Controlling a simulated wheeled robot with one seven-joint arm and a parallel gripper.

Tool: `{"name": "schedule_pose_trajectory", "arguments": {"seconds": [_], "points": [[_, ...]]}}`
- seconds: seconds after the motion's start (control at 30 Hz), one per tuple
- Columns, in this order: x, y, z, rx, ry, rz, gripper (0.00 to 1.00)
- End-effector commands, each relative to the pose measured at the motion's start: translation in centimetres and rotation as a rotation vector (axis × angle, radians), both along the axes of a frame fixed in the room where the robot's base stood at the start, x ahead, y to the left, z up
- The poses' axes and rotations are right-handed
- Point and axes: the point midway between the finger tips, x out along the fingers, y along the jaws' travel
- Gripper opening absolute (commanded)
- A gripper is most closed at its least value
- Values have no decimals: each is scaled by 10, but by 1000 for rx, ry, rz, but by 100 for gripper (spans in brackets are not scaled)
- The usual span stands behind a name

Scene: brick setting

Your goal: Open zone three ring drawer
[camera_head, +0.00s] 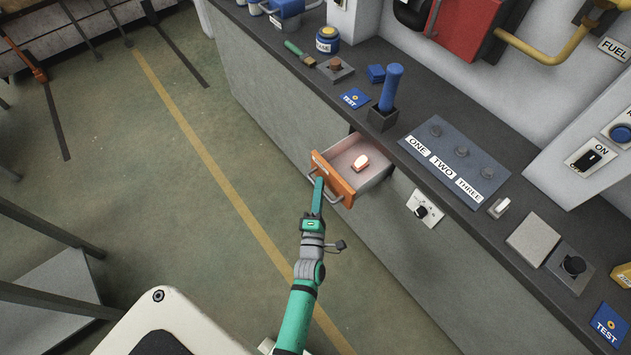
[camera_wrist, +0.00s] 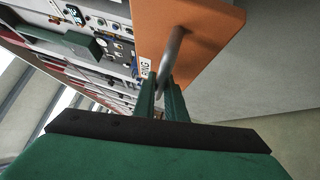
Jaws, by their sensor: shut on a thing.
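The ring drawer (camera_head: 343,179) stands pulled out from the grey counter front, with an orange face and a metal bar handle. A small pale block with a reddish side (camera_head: 360,163) lies inside it. In the wrist view the orange drawer face (camera_wrist: 205,35) fills the upper middle, with a white label ending in "NG" (camera_wrist: 145,68). My green gripper (camera_head: 318,190) is at the handle. In the wrist view its two fingers (camera_wrist: 163,98) are shut on the handle (camera_wrist: 173,50), one finger on each side of the bar. The drawer's inside is hidden in the wrist view.
The counter (camera_head: 385,140) carries a panel marked ONE, TWO, THREE (camera_head: 452,160), a blue upright handle (camera_head: 391,88) and a yellow-blue jar (camera_head: 327,39). A knob plate (camera_head: 424,209) is right of the drawer. Open floor (camera_head: 215,215) lies to the left.

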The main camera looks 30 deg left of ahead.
Motion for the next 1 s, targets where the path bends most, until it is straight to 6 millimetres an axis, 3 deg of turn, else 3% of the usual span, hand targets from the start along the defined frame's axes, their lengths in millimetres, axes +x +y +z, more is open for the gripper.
{"name": "schedule_pose_trajectory", "arguments": {"seconds": [0.43,0.47,0.53,0.87,1.0], "points": [[-1,-4,-1,0,2,-10,0],[-1,-4,-1,0,2,-10,16],[-1,-4,-1,0,2,-10,29],[-3,-5,-1,0,1,-8,29],[-15,-10,-3,0,1,-8,29]]}}
